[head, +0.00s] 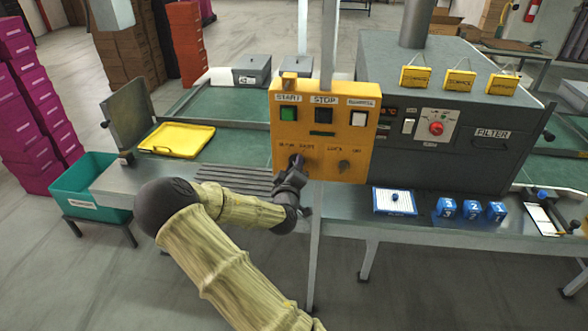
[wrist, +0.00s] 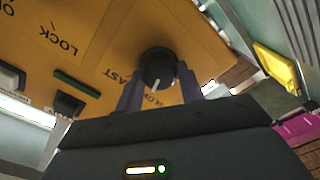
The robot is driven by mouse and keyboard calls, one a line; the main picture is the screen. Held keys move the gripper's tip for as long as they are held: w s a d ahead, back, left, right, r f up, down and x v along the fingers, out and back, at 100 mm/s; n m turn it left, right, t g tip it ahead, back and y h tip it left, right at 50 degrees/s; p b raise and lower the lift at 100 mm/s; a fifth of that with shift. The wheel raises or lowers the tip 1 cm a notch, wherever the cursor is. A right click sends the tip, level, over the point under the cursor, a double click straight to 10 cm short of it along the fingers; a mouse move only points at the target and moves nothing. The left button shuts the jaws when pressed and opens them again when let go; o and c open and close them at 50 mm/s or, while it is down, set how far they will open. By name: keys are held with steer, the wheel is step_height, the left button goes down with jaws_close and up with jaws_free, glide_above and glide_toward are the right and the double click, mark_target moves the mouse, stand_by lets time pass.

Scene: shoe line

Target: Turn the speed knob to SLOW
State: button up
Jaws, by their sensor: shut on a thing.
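The yellow control panel (head: 325,130) stands at the middle of the head view, and its face fills the upper left of the wrist view (wrist: 95,45). The round black speed knob (wrist: 157,66) is on it, with printed FAST and SLOW lettering close by. Its white pointer mark is on the side facing my gripper, toward the SLOW lettering, which is partly covered. My gripper (wrist: 160,88) is shut on the knob, one dark finger on each side. In the head view my gripper (head: 291,183) is at the panel's lower left and mostly hides the knob.
START (head: 288,113) and STOP (head: 324,114) buttons sit above the knob. A grey machine (head: 465,130) with a red dial (head: 437,128) stands right of the panel. A metal post (head: 316,230) rises close beside my gripper.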

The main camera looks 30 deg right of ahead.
steer(key=shift+a+n, duration=0.1)
steer(key=shift+n, duration=1.5)
steer(key=o, duration=1)
steer(key=shift+w, duration=0.1)
steer(key=p+v, duration=0.8)
steer(key=v, duration=0.9)
steer(key=shift+a, duration=0.15)
